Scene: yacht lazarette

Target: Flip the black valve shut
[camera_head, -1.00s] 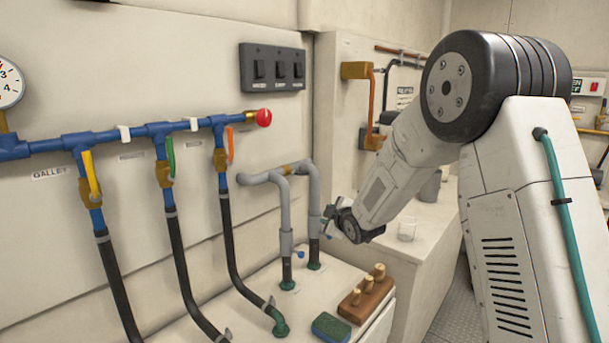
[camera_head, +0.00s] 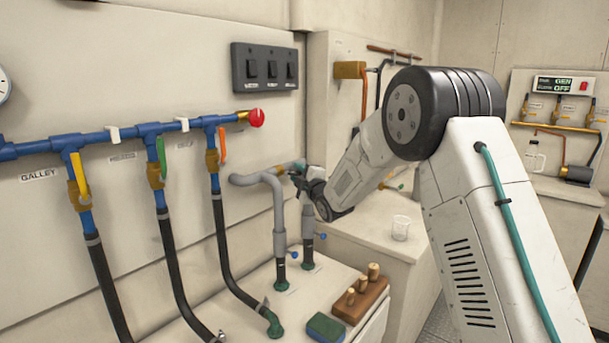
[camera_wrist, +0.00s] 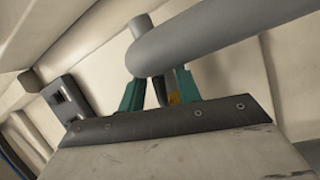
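My gripper (camera_head: 297,176) is up against the grey pipes in the head view, beside the brass fitting (camera_head: 280,170) on the upper pipe. In the wrist view its two teal fingers (camera_wrist: 160,88) stand apart. A narrow dark piece (camera_wrist: 160,92), perhaps the black valve's handle, shows between them with gaps on both sides, next to a brass bit (camera_wrist: 173,98). No black valve handle can be made out in the head view; my gripper covers that spot.
A blue manifold (camera_head: 110,140) with yellow, green and orange handles and a red knob (camera_head: 257,118) runs along the wall at left. Below stand a wooden peg block (camera_head: 360,300) and a green-blue sponge (camera_head: 326,327). A clear cup (camera_head: 400,228) stands on the counter.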

